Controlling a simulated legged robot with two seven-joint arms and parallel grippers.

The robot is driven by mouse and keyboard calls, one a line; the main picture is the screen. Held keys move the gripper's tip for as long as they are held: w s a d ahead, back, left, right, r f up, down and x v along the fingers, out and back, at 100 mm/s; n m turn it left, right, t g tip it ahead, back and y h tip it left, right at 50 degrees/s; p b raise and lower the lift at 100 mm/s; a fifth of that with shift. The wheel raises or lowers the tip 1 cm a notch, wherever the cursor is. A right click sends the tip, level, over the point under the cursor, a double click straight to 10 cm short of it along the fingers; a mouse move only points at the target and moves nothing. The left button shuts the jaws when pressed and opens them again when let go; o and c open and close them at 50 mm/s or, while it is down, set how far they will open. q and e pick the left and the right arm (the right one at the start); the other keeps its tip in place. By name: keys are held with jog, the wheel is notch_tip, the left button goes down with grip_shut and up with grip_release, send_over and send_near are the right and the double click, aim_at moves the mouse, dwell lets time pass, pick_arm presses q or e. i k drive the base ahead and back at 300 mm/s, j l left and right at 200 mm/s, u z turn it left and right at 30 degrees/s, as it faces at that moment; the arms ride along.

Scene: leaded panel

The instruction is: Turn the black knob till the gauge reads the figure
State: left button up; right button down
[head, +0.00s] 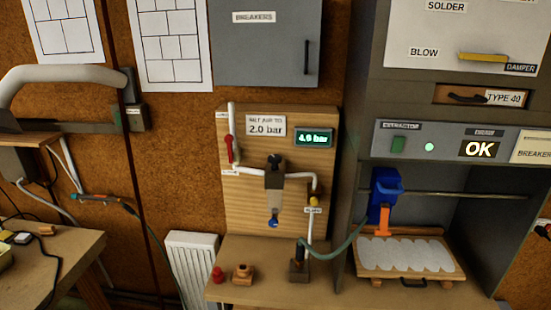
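A wooden board (243,205) stands upright at the back of the bench. On it a label (266,125) reads 2.0 bar, with a smaller line above that seems to say to set the air to it. The small green-lit gauge (314,138) to its right appears to read 4.6 bar; its middle digit is small. The black knob (274,161) seems to be the dark top of the regulator (274,180), below the label among white pipes. A blue-tipped part (273,221) hangs under the regulator. Neither of my grippers is in view.
A red lever (229,149) is left of the regulator and a yellow fitting (314,200) right of it. A green hose (345,243) runs to a blue tool (385,190) at the right cabinet. Small items stand on the bench (255,290); space before the knob looks clear.

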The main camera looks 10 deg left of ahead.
aim_at(274, 160)
jog(key=i+u, duration=0.1)
jog(key=i, duration=0.8)
